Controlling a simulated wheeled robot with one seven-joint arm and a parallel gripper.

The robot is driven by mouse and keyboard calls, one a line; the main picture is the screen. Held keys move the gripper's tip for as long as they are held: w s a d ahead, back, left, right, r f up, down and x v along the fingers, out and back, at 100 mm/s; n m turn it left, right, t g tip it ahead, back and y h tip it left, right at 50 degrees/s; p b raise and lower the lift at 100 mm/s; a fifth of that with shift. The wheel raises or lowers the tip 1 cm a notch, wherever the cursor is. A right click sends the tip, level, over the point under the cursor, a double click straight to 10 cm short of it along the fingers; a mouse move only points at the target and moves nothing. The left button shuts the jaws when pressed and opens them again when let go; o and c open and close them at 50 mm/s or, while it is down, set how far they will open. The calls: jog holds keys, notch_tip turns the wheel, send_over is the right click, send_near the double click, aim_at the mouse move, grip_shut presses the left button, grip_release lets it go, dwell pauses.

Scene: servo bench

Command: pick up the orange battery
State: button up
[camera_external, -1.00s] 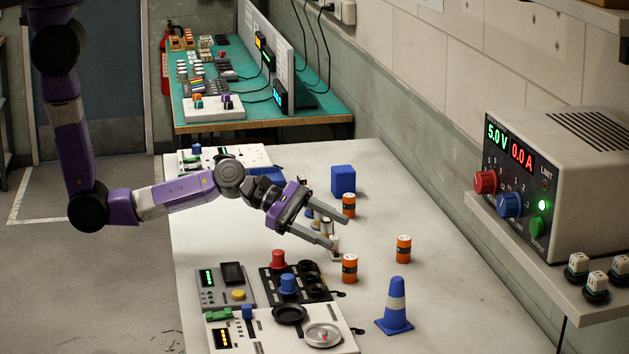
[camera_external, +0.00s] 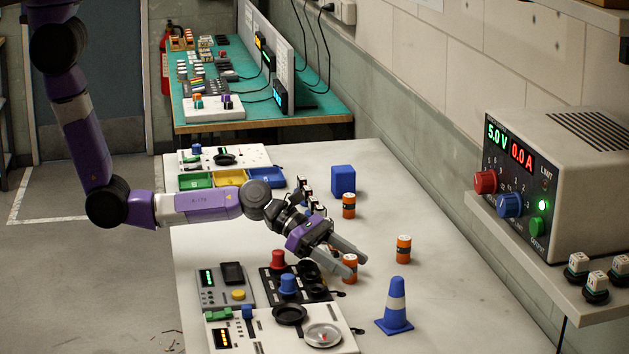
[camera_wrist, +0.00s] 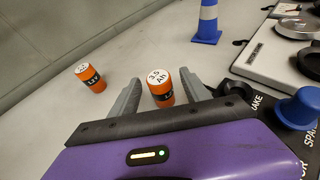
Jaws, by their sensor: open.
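An orange battery with a white top and black band (camera_external: 349,268) stands upright on the bench; my gripper (camera_external: 352,266) is around it from above and partly hides it. In the wrist view this battery (camera_wrist: 161,90) stands between the two open fingers (camera_wrist: 160,82), with gaps visible on both sides. A second orange battery (camera_external: 404,249) stands to the right, and in the wrist view it is outside the left finger (camera_wrist: 90,77). A third (camera_external: 348,206) stands farther back near a blue block.
A blue cone with a white band (camera_external: 396,308) stands right of the gripper. Control panels with knobs (camera_external: 288,285) lie close on the left. A blue block (camera_external: 343,180) and colored trays (camera_external: 230,178) are farther back. The bench's right part is mostly clear.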

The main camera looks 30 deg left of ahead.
jog(key=shift+d+f, duration=0.15)
jog(key=shift+d, duration=0.15)
jog(key=shift+c, duration=0.2)
grip_shut()
jog(key=shift+r, duration=0.2)
